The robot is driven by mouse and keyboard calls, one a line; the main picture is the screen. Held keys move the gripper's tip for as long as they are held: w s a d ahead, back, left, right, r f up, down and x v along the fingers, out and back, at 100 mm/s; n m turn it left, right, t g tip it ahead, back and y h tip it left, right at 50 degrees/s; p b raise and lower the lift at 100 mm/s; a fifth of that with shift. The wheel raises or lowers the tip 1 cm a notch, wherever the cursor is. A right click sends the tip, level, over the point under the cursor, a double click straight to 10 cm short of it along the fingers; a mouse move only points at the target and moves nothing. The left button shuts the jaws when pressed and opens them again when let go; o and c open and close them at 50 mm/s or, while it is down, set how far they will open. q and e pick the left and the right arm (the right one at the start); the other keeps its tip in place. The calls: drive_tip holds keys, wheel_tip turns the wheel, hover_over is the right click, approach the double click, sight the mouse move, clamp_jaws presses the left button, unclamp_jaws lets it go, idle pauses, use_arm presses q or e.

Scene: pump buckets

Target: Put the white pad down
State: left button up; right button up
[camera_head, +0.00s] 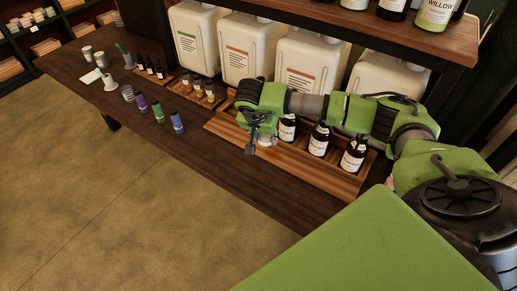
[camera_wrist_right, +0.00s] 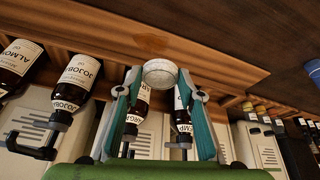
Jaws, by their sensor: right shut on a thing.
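The white pad (camera_wrist_right: 160,73) is a small round pale disc held between the teal fingertips of my right gripper (camera_wrist_right: 160,85) in the right wrist view. My right gripper (camera_head: 258,138) is shut on it, over the left part of the wooden tray in the head view, beside the leftmost amber bottle. In the head view the pad is mostly hidden and too small to make out clearly. Whether the pad touches the tray I cannot tell. My left gripper is not in view.
The wooden tray (camera_head: 325,182) holds several amber bottles (camera_head: 319,139). White jugs (camera_head: 247,48) stand behind. Small coloured tubes (camera_head: 177,122), cups (camera_head: 127,93) and dropper bottles (camera_head: 158,69) stand to the left. An upper shelf (camera_head: 400,35) hangs above my right arm. The tray's front strip is bare.

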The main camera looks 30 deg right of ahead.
drive_tip(key=b, duration=0.4)
approach(260, 147)
drive_tip(key=shift+d+f, duration=0.55)
drive_tip(key=shift+d, duration=0.3)
drive_tip(key=shift+w+d+f+b, duration=0.1)
drive_tip(key=shift+w+f+b, duration=0.2)
drive_tip(key=shift+w, duration=0.05)
drive_tip(key=shift+w+f+b, duration=0.2)
drive_tip(key=shift+f+b, duration=0.15)
drive_tip(key=shift+b, duration=0.1)
wheel_tip(260, 147, down, 3)
drive_tip(key=shift+w+f+b, duration=0.15)
drive_tip(key=shift+f+b, duration=0.05)
drive_tip(key=shift+b, duration=0.95)
drive_tip(key=shift+d+r, duration=0.1)
drive_tip(key=shift+r, duration=0.05)
drive_tip(key=o, duration=1)
